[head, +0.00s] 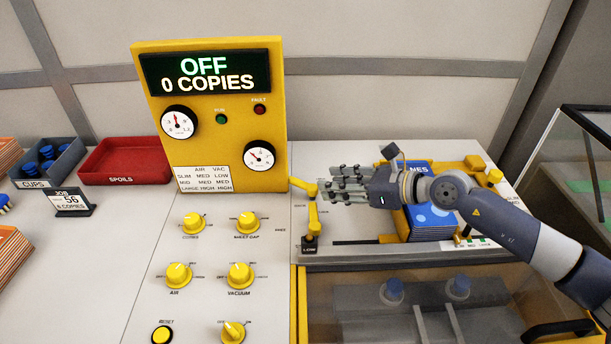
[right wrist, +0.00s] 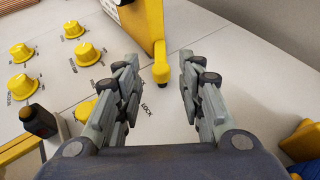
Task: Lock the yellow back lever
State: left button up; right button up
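The yellow back lever (head: 303,187) is a short arm with a rounded end, at the lower right corner of the yellow panel. In the right wrist view the lever (right wrist: 161,65) points toward me, just past the gap between my fingertips. A LOCK label (right wrist: 146,110) is printed on the deck below it. My right gripper (head: 330,184) is open and empty, its fingers pointing left at the lever. In the right wrist view the fingers (right wrist: 158,72) stand well apart, and I see no contact with the lever. My left gripper is not in view.
The yellow display panel (head: 215,150) stands behind the lever. A yellow bar with a black-based front lever (head: 312,243) lies nearer me. A blue stack (head: 430,222) sits under my right arm. Several yellow knobs (head: 239,275) are on the deck; a red tray (head: 122,162) is left.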

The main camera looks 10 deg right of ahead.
aim_at(299, 181)
jog(key=p+x, duration=0.1)
jog(key=x, duration=0.7)
jog(key=shift+w+a+f+p, duration=0.15)
jog(key=shift+w+a+p, duration=0.1)
jog(key=shift+w+p, duration=0.15)
jog(key=shift+s, duration=0.1)
grip_shut()
